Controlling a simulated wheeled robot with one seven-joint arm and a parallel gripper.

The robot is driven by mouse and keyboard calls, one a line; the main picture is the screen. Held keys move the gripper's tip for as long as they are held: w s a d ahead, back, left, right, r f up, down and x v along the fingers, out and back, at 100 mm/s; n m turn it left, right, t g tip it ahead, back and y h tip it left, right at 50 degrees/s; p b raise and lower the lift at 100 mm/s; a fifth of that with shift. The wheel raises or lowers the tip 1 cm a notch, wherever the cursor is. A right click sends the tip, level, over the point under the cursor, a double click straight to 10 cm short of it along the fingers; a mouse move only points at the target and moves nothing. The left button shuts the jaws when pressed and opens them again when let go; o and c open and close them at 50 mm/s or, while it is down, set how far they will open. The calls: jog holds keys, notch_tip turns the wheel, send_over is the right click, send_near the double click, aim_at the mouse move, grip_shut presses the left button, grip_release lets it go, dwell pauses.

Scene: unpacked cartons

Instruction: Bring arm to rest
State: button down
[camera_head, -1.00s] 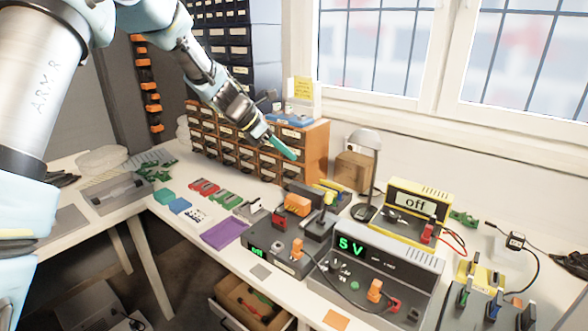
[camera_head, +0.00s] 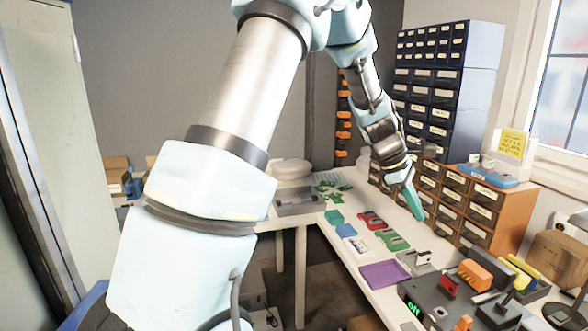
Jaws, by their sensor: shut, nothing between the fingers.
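My arm comes from the lower left, rises to the top of the head view and bends down on the right. My gripper (camera_head: 413,201) hangs from it with its teal fingers pointing down, in front of the brown drawer cabinet (camera_head: 522,213). The fingers are together and hold nothing. It appears to be above the workbench (camera_head: 378,300), near the red and green parts, with a gap whose size I cannot tell.
The workbench carries a purple tray (camera_head: 385,274), a green part (camera_head: 392,240), a red part (camera_head: 371,221) and a black device with a green display (camera_head: 430,305). A tall blue drawer rack (camera_head: 478,80) stands behind. A pale cabinet (camera_head: 62,120) is at the left.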

jog(key=a+m+t+y, duration=0.25)
jog(key=a+m, duration=0.25)
jog(key=a, duration=1.5)
jog(key=s+a+m+y, duration=0.1)
jog(key=s+a+m, duration=0.2)
jog(key=a, duration=0.5)
jog(key=s+a+f+m+y, duration=0.1)
jog(key=s+a+m+y, duration=0.1)
jog(key=s+a, duration=0.4)
jog(key=a+m, duration=0.1)
jog(key=a, duration=0.2)
jog(key=shift+a+f+m, duration=0.2)
jog(key=shift+f+m, duration=0.05)
jog(key=shift+m, duration=0.05)
jog(key=c, duration=1.6)
grip_release()
jog(key=shift+t, duration=0.25)
